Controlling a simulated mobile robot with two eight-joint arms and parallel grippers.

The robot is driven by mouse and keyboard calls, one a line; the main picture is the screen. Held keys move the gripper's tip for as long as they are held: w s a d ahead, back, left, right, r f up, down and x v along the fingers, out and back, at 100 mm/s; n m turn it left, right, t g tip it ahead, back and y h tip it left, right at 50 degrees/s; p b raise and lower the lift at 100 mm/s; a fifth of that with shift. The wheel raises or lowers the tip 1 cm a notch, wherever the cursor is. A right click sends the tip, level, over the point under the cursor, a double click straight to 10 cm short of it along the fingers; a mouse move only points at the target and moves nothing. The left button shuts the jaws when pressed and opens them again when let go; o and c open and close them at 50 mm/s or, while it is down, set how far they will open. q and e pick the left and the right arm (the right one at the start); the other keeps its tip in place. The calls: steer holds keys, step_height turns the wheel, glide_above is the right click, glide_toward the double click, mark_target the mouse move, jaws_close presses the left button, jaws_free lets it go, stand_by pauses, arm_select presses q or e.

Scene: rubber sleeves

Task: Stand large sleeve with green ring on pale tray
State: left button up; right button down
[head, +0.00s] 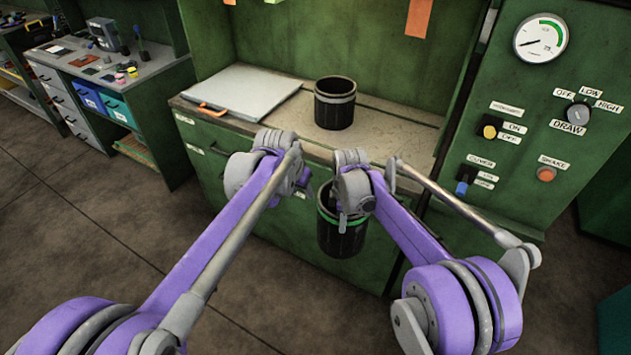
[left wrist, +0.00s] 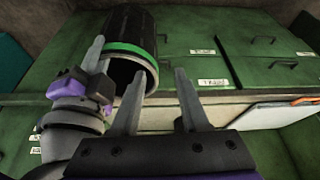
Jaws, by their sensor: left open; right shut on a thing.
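The large black ribbed sleeve with the green ring (head: 341,238) hangs in front of the green cabinet, below the bench top. My right gripper (head: 343,203) is shut on its rim. The sleeve also shows in the left wrist view (left wrist: 128,32), its open end and green ring facing my left gripper. My left gripper (head: 300,183) is open and empty, close to the sleeve's left; its two fingers show in the left wrist view (left wrist: 158,85). The pale tray (head: 243,92), flat with an orange handle, lies on the left of the bench. Its surface looks empty.
Another black sleeve (head: 335,108), without a green ring, stands upright on the speckled bench top (head: 400,125), right of the tray. A green control panel (head: 545,130) with a gauge and knobs rises at the right. Another workbench (head: 100,60) with small items stands at the left.

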mark_target(324, 200)
arm_select(q)
steer(key=shift+m, duration=0.5)
steer(key=w+d+f, duration=0.1)
steer(key=w+f, duration=0.2)
steer(key=f, duration=0.1)
steer(key=w+d+f, duration=0.2)
steer(key=w+f, duration=0.1)
steer(key=f, duration=0.2)
steer(key=w+d+f, duration=0.2)
steer(key=w+f, duration=0.1)
steer(key=f, duration=0.1)
steer(key=shift+w+d+f, duration=0.15)
steer(key=shift+w+f, duration=0.15)
steer(key=shift+w, duration=0.1)
jaws_close()
steer(key=shift+s+d, duration=0.1)
stand_by(0.4)
steer(key=shift+r, duration=0.1)
arm_select(e)
steer(key=c, duration=0.9)
jaws_free()
